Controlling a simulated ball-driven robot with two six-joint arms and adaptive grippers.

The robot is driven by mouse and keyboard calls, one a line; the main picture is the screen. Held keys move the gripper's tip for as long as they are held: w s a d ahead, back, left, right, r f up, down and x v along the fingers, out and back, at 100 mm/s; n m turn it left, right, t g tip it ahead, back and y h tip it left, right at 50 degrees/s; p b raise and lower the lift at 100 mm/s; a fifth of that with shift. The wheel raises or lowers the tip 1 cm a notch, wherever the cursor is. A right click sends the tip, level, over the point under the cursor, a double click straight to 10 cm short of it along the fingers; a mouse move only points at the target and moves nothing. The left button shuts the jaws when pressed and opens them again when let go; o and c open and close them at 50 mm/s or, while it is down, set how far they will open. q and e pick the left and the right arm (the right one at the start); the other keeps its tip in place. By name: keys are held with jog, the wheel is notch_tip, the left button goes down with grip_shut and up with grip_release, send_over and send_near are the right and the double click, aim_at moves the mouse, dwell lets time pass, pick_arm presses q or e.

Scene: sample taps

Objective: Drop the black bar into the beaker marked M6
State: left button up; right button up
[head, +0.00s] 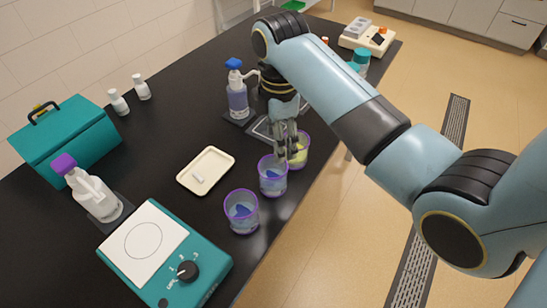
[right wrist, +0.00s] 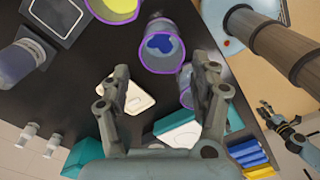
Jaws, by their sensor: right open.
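My right gripper (head: 290,148) is open and empty over the beakers; its parted fingers also show in the right wrist view (right wrist: 163,74). Three purple-rimmed beakers stand in a row: a near one (head: 241,212) and a middle one (head: 272,178), both with blue inside, and a far one (head: 302,158) with yellow inside. I cannot read an M6 mark on any. A cream tray (head: 218,157) holds a small whitish bar (head: 198,179). I see no black bar in either view. My left gripper (right wrist: 282,122) shows small at the right of the wrist view; its jaw state is unclear.
A teal stirrer with a white plate (head: 143,240) stands at the front. A purple-capped bottle (head: 92,190), a teal case (head: 66,142) and a blue-topped bottle (head: 237,95) stand on the black bench (head: 150,140). The bench edge lies close to the beakers.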

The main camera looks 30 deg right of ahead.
notch_tip(320, 180, up, 7)
dwell(0.3)
